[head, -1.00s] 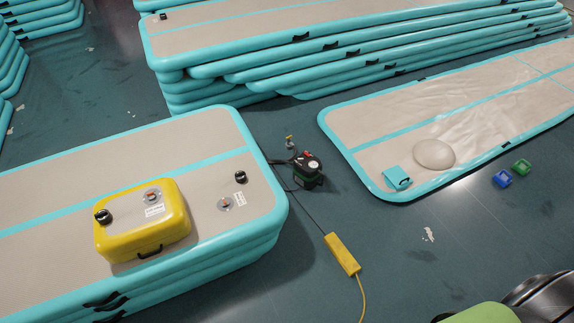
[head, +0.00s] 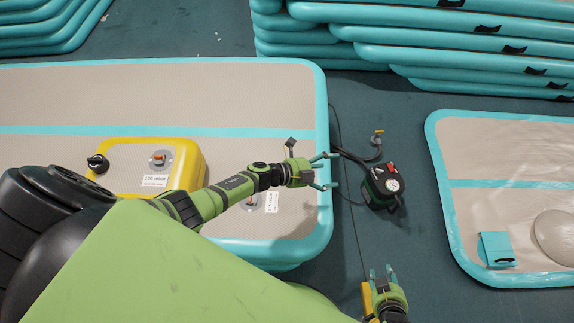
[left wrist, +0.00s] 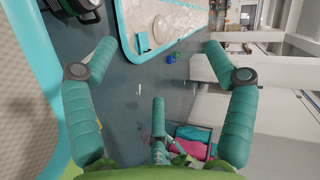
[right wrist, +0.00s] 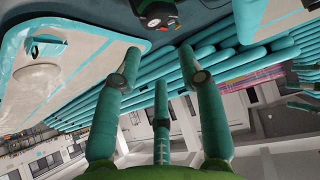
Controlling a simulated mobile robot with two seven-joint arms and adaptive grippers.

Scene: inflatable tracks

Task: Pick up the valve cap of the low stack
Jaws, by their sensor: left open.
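The low stack (head: 100,92) is a beige-topped pile of turquoise-edged tracks at the left of the head view. Its valve (head: 250,205) and a white label (head: 271,202) show near its right end, partly beside my left arm. Its black valve cap does not show now; my left arm covers that spot. My left gripper (head: 328,171) is open and empty over the stack's right edge, past the valve. In the left wrist view its fingers are wide apart. My right gripper (head: 382,273) is open and empty low in the head view, right of the stack.
A yellow inflatable block (head: 125,181) with its own black cap (head: 98,163) and valve (head: 160,158) sits on the stack. A pump (head: 382,186) with a hose stands on the floor to the right. A flatter track (head: 470,150) lies further right, and taller stacks (head: 440,55) stand behind.

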